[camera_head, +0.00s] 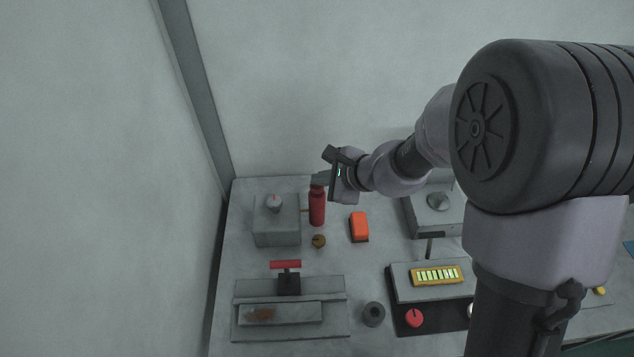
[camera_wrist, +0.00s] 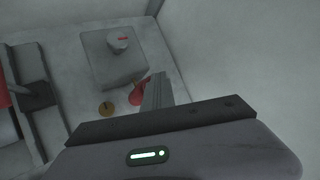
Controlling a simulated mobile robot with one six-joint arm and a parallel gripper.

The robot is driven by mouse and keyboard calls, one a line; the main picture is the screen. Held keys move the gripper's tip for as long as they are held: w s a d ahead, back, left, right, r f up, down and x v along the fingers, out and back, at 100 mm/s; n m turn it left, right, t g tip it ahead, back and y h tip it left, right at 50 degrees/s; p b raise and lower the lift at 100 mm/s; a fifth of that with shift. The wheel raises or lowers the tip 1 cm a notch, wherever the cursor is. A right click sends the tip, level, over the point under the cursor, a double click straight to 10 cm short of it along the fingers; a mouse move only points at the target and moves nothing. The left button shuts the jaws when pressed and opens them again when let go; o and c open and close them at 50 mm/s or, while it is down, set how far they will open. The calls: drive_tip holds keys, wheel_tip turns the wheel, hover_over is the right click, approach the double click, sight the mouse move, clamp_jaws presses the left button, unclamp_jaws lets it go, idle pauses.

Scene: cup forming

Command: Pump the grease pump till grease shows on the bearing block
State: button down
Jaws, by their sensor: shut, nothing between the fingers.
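The red grease pump (camera_head: 317,208) stands upright on the grey bench, its top partly covered by my gripper. A thin brass-coloured line runs from it to the grey block (camera_head: 276,228) on its left, which seems to be the bearing block. The block carries a round grey cap (camera_head: 273,203) with a small red mark. I cannot make out grease on it. My gripper (camera_head: 319,181) is shut and empty at the pump's top; I cannot tell if it touches. In the wrist view the pump (camera_wrist: 137,96) shows partly behind the shut fingers (camera_wrist: 157,90), beside the block (camera_wrist: 112,62).
A brass knob (camera_head: 319,241) and an orange block (camera_head: 359,226) stand near the pump. A red-handled clamp (camera_head: 286,265) on a grey plate, a dark ring (camera_head: 373,314) and a panel with a yellow gauge (camera_head: 437,275) lie nearer. Walls rise behind and left.

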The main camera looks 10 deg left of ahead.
sight(320, 187)
drive_tip(key=shift+f+b, duration=0.5)
drive_tip(key=shift+f, duration=0.05)
drive_tip(key=shift+r, duration=0.1)
idle(0.5)
drive_tip(key=shift+r+p, duration=1.15)
drive_tip(key=shift+r, duration=0.4)
wheel_tip(320, 187, up, 5)
drive_tip(key=p, duration=0.3)
drive_tip(key=shift+p, duration=0.4)
